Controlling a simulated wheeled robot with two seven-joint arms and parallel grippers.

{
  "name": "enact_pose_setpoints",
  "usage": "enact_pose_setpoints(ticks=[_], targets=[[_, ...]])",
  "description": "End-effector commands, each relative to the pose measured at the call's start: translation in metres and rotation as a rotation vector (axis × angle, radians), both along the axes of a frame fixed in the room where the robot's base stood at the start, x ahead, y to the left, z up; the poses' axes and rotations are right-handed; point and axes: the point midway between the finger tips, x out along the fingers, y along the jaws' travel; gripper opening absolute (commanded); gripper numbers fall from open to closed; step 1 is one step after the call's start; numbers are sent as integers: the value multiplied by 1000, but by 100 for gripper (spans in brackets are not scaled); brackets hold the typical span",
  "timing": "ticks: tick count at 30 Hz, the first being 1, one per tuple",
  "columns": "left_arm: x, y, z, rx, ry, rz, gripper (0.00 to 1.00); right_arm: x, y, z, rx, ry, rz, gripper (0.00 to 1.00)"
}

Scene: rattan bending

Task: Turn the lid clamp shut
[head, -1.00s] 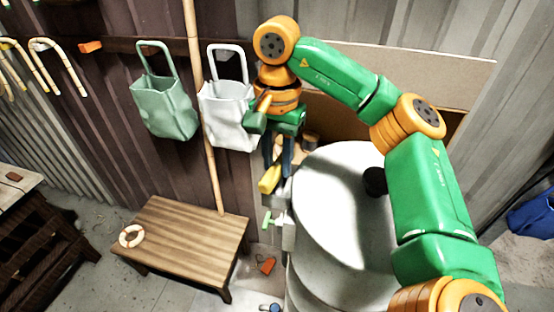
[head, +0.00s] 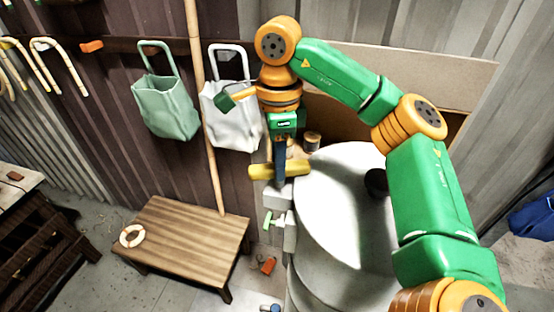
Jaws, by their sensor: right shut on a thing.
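My right gripper (head: 280,172) reaches down from above at the left rim of the large pale drum. It is shut on the yellow handle of the lid clamp (head: 259,171). The handle lies nearly crosswise in the picture, with its longer visible part to the left of the fingers. The fingers hide part of its middle. A grey block (head: 277,196) sits just below the handle on the drum's side. The round pale lid (head: 335,215) lies flat on the drum, with a black knob (head: 376,182) partly hidden by my right arm. My left gripper is not in view.
A wooden bench (head: 185,245) is at lower left. Green (head: 166,108) and white bags (head: 236,120) hang on the wall, beside a long pole (head: 207,150).

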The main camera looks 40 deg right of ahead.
Motion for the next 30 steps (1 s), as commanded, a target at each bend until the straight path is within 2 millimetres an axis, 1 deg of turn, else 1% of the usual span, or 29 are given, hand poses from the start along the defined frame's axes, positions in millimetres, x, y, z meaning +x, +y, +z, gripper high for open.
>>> enact_pose_setpoints(ticks=[6,15,21,30], targets=[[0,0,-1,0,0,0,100,-1,0,-2,-1,4,-177,0],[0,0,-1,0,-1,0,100,-1,0,-2,-2,6,-350,0],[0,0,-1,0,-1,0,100,-1,0,-3,-2,7,-409,0],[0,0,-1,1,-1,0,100,-1,0,-3,-3,8,-434,0]])
